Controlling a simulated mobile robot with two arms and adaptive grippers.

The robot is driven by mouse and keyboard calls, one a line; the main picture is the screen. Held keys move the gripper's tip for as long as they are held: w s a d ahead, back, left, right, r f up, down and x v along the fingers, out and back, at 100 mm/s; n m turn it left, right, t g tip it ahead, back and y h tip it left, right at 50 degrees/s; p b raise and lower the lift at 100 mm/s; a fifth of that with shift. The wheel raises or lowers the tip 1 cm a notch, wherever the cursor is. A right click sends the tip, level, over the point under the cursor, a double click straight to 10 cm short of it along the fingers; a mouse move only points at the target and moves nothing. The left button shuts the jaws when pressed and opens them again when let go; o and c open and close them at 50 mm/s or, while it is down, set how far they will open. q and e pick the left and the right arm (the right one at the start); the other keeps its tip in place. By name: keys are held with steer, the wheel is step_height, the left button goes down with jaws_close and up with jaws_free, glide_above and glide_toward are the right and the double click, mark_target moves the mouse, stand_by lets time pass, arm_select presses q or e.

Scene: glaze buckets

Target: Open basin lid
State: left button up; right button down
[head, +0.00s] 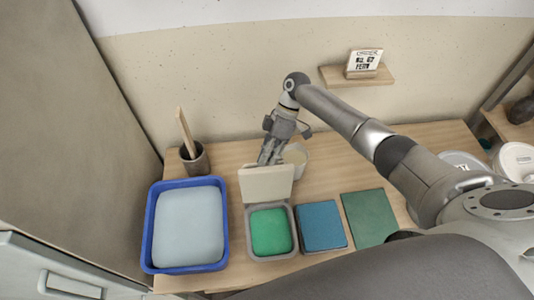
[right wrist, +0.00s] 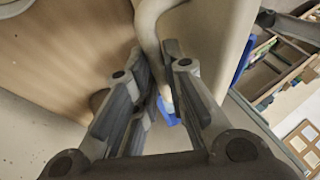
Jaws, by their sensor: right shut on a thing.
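The small grey basin (head: 248,240) stands on the table with a green surface (head: 270,232) showing inside. Its beige lid (head: 266,184) stands raised, roughly upright, at the basin's back edge. My right gripper (head: 267,160) is behind the lid's upper edge, its fingertips partly hidden by it. In the right wrist view a pale curved handle (right wrist: 150,30) of the lid runs between the fingers of my right gripper (right wrist: 165,95), which is shut on it. My left gripper is not in view.
A blue tub (head: 148,230) with pale blue contents stands left of the basin. A blue square block (head: 321,226) and a green flat square (head: 369,218) lie to the right. A cup (head: 195,160) with a wooden stick stands behind the tub. A small shelf (head: 375,78) hangs on the wall.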

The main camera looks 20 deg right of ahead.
steer(key=shift+s+f, duration=0.45)
steer(key=shift+f, duration=0.1)
steer(key=c, duration=1.7)
jaws_free()
steer(key=shift+o, duration=1.1)
steer(key=shift+w, duration=0.3)
steer(key=shift+r, duration=0.3)
steer(key=v, duration=1.1)
steer(key=shift+w+d+r, duration=0.15)
steer(key=shift+w+r, duration=0.05)
